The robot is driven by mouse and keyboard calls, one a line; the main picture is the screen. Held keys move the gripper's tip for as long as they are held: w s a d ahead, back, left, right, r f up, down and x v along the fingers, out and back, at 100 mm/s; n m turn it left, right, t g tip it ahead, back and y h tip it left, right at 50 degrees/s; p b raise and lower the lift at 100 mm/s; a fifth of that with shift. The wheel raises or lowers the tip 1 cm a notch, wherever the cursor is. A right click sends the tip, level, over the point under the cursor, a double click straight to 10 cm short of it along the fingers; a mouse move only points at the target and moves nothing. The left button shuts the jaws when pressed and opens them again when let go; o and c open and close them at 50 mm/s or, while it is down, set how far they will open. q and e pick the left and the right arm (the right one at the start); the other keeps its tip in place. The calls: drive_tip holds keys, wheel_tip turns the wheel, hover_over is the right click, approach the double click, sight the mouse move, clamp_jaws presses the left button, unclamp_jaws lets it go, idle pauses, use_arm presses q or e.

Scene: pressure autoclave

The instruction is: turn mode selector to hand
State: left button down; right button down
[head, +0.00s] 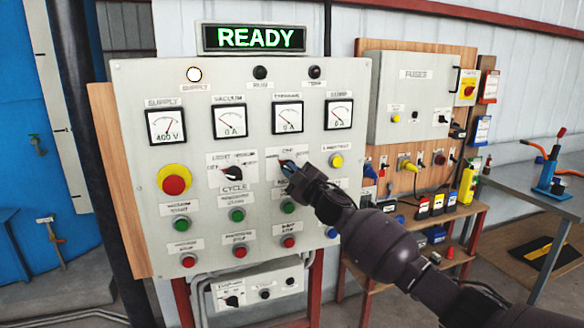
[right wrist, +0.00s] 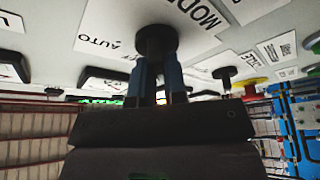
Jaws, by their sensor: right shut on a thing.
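The mode selector is a round black knob (right wrist: 156,39) on the grey control panel (head: 215,85). In the right wrist view the words MODE and AUTO show on the white plate (right wrist: 97,38) around it. My right gripper (head: 289,168) reaches the panel from the lower right in the head view and covers most of the knob. In the right wrist view its two blue fingers (right wrist: 157,72) are shut on the knob from both sides. The knob's pointer is hidden, so its setting cannot be told. My left gripper is not in view.
A cycle selector (head: 233,174) sits just left of my gripper. Rows of green and red buttons (head: 237,215) lie below, and four dial gauges (head: 231,120) above. A sign (head: 254,38) reads READY. A fuse box (head: 412,98) and a workbench (head: 535,190) stand to the right.

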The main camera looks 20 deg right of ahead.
idle(0.4)
drive_tip(key=c, duration=1.2)
unclamp_jaws()
drive_tip(key=shift+o, duration=0.2)
drive_tip(key=b+v, duration=0.1)
drive_tip(key=v, duration=1)
drive_tip(key=shift+a, duration=0.1)
